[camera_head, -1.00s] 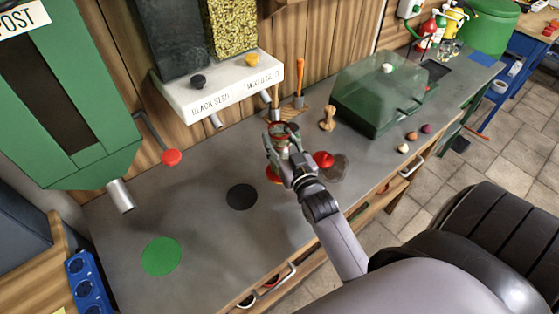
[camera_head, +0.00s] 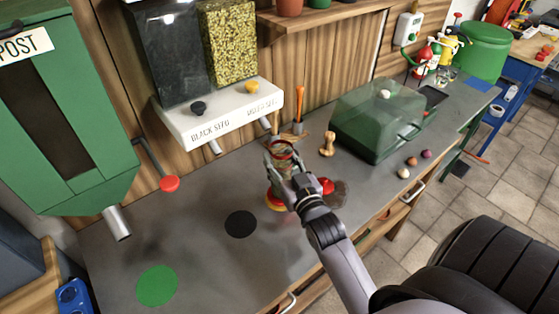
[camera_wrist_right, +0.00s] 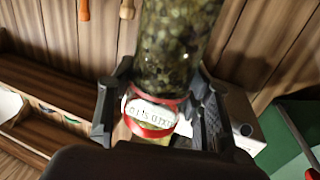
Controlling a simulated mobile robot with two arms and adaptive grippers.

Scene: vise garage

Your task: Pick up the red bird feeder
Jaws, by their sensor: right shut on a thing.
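The red bird feeder (camera_head: 281,150) is a clear tube with red trim, partly hidden by my right gripper. My right gripper (camera_head: 282,172) is shut on it over the grey bench. In the right wrist view, the seed-filled tube of the feeder (camera_wrist_right: 178,45) stands between the two fingers, with a red-edged white label (camera_wrist_right: 152,112) low between them. A red round base (camera_head: 274,196) shows below the gripper in the head view; I cannot tell whether it touches the bench. My left gripper is not in view.
A red round piece (camera_head: 326,186) lies right of the gripper. A black disc (camera_head: 240,223) and a green disc (camera_head: 157,285) mark the bench's left part, otherwise bare. The seed dispenser (camera_head: 225,119) stands behind; a green clear-lidded box (camera_head: 372,145) is at right.

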